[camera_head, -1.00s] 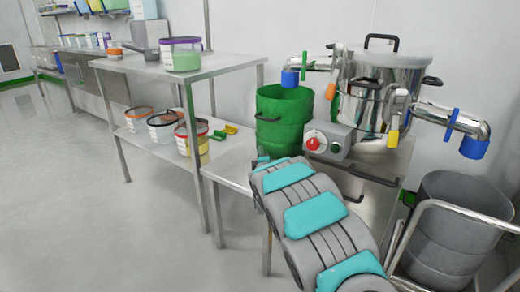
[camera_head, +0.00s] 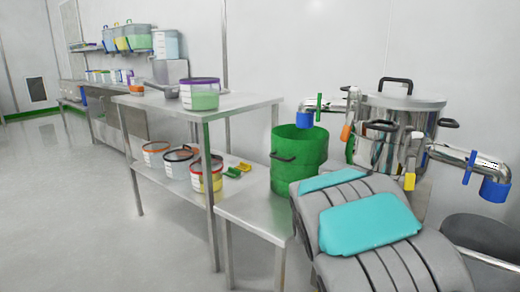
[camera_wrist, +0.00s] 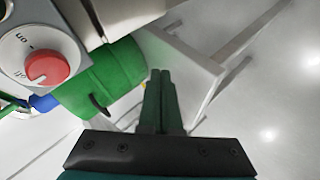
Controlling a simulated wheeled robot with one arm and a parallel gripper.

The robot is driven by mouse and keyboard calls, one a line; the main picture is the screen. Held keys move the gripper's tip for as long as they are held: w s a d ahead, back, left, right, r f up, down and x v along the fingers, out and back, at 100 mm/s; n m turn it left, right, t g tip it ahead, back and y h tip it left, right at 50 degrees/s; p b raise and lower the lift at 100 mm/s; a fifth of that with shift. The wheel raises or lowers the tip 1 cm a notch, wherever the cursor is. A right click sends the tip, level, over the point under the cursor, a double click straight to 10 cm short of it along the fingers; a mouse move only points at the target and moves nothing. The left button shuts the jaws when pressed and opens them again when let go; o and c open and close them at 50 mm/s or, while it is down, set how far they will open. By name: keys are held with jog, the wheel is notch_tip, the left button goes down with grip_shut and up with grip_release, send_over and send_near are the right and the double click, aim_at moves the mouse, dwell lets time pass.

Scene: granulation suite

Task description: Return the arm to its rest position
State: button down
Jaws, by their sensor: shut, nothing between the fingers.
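My arm, grey with teal pads, rises from the bottom right of the head view. My gripper is hidden behind it there. In the wrist view my gripper (camera_wrist: 160,78) has its two dark green fingers together, with nothing between them. Beyond the fingers are the edge of a steel table (camera_wrist: 190,60) and the floor. The red knob (camera_wrist: 47,67) on its grey control box is at the left of the wrist view, beside the fingers and apart from them.
A green bucket (camera_head: 300,155) stands on the low steel table (camera_head: 245,212). The steel vessel (camera_head: 392,125) with blue-capped pipes (camera_head: 495,189) is behind my arm. A shelved table (camera_head: 215,106) holds several tubs. The floor at left (camera_head: 70,220) is clear.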

jog(key=s+m+g, duration=0.5)
jog(key=s+g, duration=0.1)
jog(key=s, duration=1.9)
jog(key=s+m+g+y+p, duration=0.1)
jog(key=s+m+g, duration=0.4)
jog(key=s, duration=2.1)
jog(key=shift+d+r+m+g, duration=0.35)
jog(key=shift+r+m+g, duration=0.05)
jog(key=shift+g, duration=0.6)
jog(key=shift+w, duration=0.1)
